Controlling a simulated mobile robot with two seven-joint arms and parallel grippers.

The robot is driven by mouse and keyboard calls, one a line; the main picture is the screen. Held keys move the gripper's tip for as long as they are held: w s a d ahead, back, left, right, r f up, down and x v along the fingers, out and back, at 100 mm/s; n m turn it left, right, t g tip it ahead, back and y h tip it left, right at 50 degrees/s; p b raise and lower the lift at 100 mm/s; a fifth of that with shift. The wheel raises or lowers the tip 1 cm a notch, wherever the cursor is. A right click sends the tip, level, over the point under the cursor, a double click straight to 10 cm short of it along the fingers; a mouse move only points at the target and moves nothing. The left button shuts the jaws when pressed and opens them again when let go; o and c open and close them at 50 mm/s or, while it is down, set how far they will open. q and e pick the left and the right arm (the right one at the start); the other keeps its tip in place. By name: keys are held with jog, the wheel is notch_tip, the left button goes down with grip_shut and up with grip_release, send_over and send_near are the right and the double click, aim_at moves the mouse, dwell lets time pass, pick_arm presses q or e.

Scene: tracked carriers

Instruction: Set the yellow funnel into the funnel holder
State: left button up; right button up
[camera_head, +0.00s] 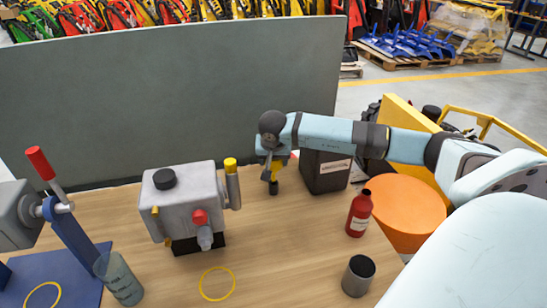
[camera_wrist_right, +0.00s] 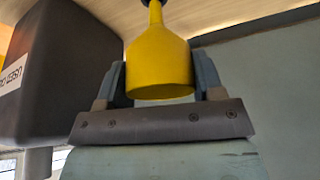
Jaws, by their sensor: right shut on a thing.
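My right gripper (camera_head: 272,164) is low over the table, left of the dark bin. It is shut on the yellow funnel, whose wide body sits between the two fingers in the right wrist view (camera_wrist_right: 160,62). The spout points toward the tabletop, and its end meets a small dark piece (camera_wrist_right: 146,3) cut off by the picture edge. In the head view a small dark upright piece (camera_head: 273,187) stands just under the gripper; it may be the funnel holder. I cannot tell whether the spout is inside it. My left gripper is not in view.
A dark bin (camera_head: 326,172) with a white label stands close right of the gripper. A grey machine (camera_head: 185,200) stands to the left. A red bottle (camera_head: 359,213), a dark-topped cup (camera_head: 358,276) and a clear beaker (camera_head: 119,279) stand nearer. A grey panel (camera_head: 170,90) rises behind.

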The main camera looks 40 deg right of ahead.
jog(key=shift+f+b, duration=1.15)
jog(key=shift+f, duration=0.6)
jog(key=o, duration=1)
jog(key=v, duration=1.3)
jog(key=shift+r, duration=0.35)
jog(key=shift+s+a+f, duration=0.1)
jog(key=shift+s+a, duration=0.05)
